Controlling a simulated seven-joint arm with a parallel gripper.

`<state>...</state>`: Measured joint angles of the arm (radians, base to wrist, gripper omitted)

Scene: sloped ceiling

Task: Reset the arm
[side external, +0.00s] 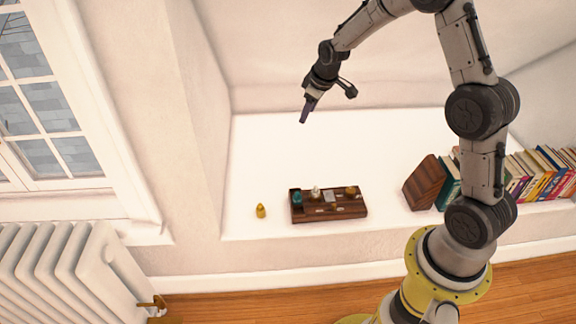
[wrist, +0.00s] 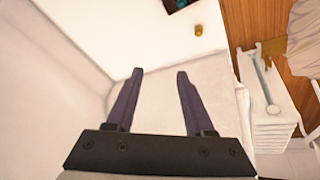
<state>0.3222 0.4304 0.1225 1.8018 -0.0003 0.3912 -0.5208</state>
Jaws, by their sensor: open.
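My gripper (side external: 304,112) is raised in the air above the white ledge (side external: 390,150), towards its back left part. In the wrist view my gripper (wrist: 160,73) shows two dark fingers spread apart with nothing between them. It is open and empty, and it touches nothing that I can see. My arm curves up from its base at the right and over to the gripper.
A dark wooden tray (side external: 330,214) with several small items stands at the ledge's front. A small yellow object (side external: 261,211) stands left of it. A wooden block (side external: 422,184) and books (side external: 545,172) stand at right. A radiator (side external: 70,270) is at lower left.

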